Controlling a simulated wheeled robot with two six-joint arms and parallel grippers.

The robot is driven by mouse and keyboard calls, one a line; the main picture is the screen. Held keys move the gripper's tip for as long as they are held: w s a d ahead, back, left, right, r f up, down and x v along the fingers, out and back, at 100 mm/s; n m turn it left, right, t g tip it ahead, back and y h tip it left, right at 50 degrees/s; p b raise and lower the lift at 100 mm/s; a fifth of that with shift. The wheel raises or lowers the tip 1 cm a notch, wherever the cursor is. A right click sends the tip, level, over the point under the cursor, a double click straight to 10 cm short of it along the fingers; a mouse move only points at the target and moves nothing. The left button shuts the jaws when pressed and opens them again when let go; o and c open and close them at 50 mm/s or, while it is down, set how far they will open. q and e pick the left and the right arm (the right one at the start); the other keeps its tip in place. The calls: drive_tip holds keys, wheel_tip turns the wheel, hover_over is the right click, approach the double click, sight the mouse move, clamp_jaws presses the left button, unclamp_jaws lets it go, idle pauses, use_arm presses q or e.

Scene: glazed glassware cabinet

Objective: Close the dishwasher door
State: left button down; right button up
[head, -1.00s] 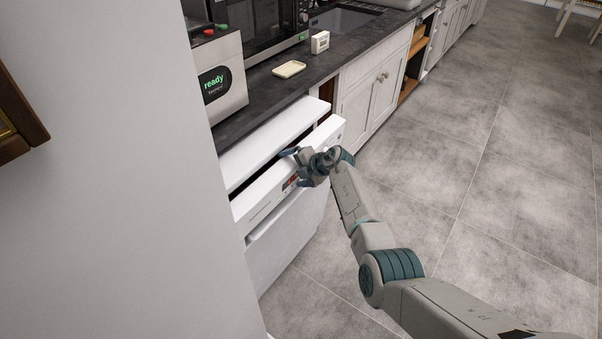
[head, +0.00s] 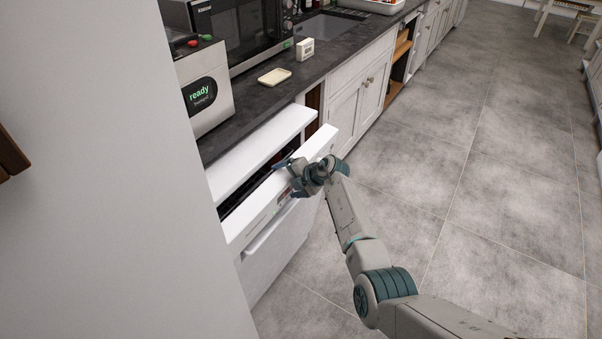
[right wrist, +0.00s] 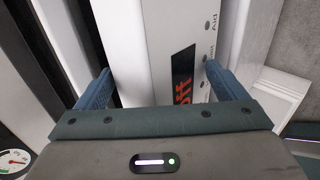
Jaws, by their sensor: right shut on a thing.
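The white dishwasher door (head: 262,232) stands ajar under the counter at the left in the head view, its top edge tilted out from the cabinet. A dark gap shows between it and the white panel above. My right gripper (head: 289,178) is shut on the door's upper edge, one finger on the inner side and one on the front. In the right wrist view the door's edge (right wrist: 148,60), with a dark display and red characters, lies between the two blue fingers (right wrist: 160,90). My left gripper is not in view.
A grey wall (head: 100,200) fills the left of the head view. The dark countertop (head: 250,100) holds a machine reading "ready" (head: 205,90), a microwave (head: 245,35), a small cream dish (head: 274,76) and a white timer (head: 305,49).

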drive_tip(key=v, duration=0.8)
drive_tip(key=shift+r, duration=0.6)
